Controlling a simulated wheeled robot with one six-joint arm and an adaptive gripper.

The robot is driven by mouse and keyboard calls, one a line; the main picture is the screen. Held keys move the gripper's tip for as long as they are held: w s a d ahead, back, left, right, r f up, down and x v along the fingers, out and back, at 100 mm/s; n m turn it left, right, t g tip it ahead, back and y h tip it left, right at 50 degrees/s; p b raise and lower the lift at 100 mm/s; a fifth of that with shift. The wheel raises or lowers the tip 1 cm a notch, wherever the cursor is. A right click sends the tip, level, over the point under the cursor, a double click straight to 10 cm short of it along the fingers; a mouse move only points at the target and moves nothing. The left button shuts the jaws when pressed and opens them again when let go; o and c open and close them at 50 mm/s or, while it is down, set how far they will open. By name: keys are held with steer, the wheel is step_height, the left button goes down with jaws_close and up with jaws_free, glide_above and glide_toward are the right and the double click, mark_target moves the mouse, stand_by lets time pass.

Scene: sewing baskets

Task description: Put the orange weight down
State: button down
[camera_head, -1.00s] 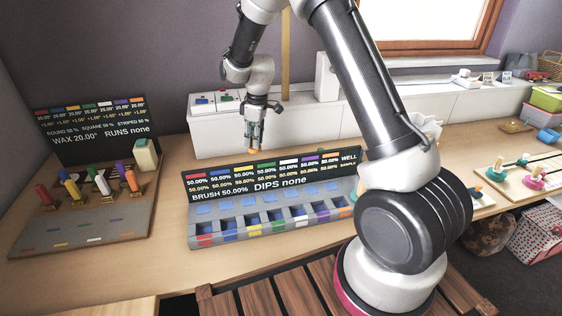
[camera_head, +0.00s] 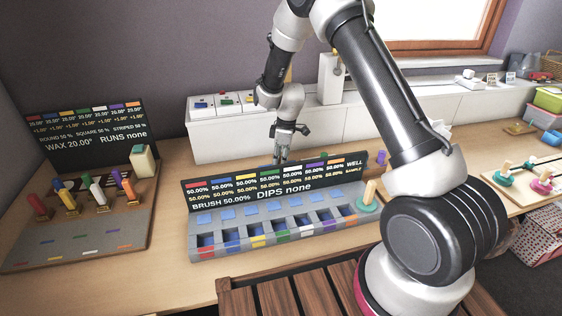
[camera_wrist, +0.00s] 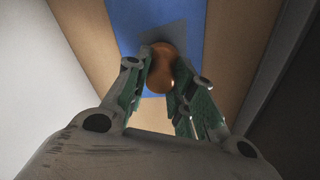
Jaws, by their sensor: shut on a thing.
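My gripper (camera_head: 283,158) hangs pointing down behind the dipping board, near the white wall unit. In the wrist view my gripper (camera_wrist: 160,95) has its green-padded fingers shut on the orange weight (camera_wrist: 161,68), a rounded orange-brown piece. Beyond the weight lie a blue strip (camera_wrist: 150,15) and a small grey patch (camera_wrist: 182,38) on a tan surface. I cannot tell whether the weight touches what is below it. In the head view the dipping board hides the fingertips' lower end and the weight.
The dipping board (camera_head: 262,193) with several wells stands just in front of my gripper. The white wall unit (camera_head: 230,140) is close behind. A wax board (camera_head: 95,140) with colored pegs stands at left. Peg stands (camera_head: 503,180) are at right. Bare table lies between the two boards.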

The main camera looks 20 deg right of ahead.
steer(key=shift+f, duration=0.5)
steer(key=shift+f, duration=0.15)
steer(key=c, duration=1.2)
jaws_free()
